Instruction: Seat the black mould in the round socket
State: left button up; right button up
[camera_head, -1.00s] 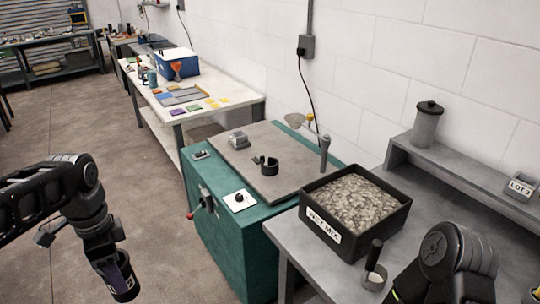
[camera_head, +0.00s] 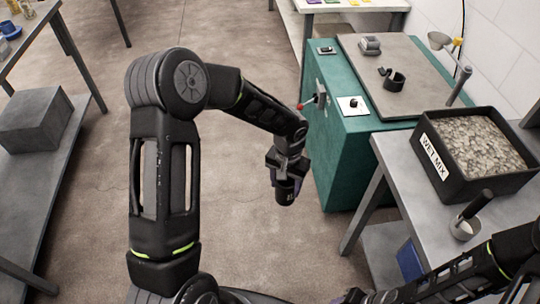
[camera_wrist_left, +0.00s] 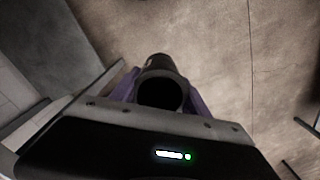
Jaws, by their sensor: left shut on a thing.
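The black mould (camera_head: 286,192) is a dark cylinder held at the end of my left arm, over the floor left of the green machine. My left gripper (camera_head: 287,172) is shut on it. In the left wrist view the mould (camera_wrist_left: 160,90) shows its dark round opening between the purple fingers (camera_wrist_left: 195,100). A black ring with a side clamp, which looks like the round socket (camera_head: 394,82), stands on the machine's grey top, up and right of my gripper and apart from it. My right arm crosses the lower right corner; its gripper is not clearly visible.
The green machine (camera_head: 340,165) has a red-knobbed lever (camera_head: 318,97) on its near side and a post (camera_head: 460,86). A black "WET MIX" bin (camera_head: 440,172) and a small cup (camera_head: 465,228) stand on the grey bench. A grey block (camera_head: 36,120) lies on the left shelf. Open floor lies around my gripper.

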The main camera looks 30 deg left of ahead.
aim_at(393, 86)
jog(key=i+j+z, duration=0.3)
jog(key=j+z, duration=0.15)
jog(key=i+j+z, duration=0.2)
jog(key=j+z, duration=0.3)
jog(key=i+j+z, duration=0.1)
jog(key=j+z, duration=0.35)
jog(key=j, duration=0.25)
jog(key=j+z, duration=0.5)
jog(key=j, duration=0.15)
jog(key=k+j+z, duration=0.1)
jog(key=j+z, duration=0.35)
jog(key=j, duration=0.2)
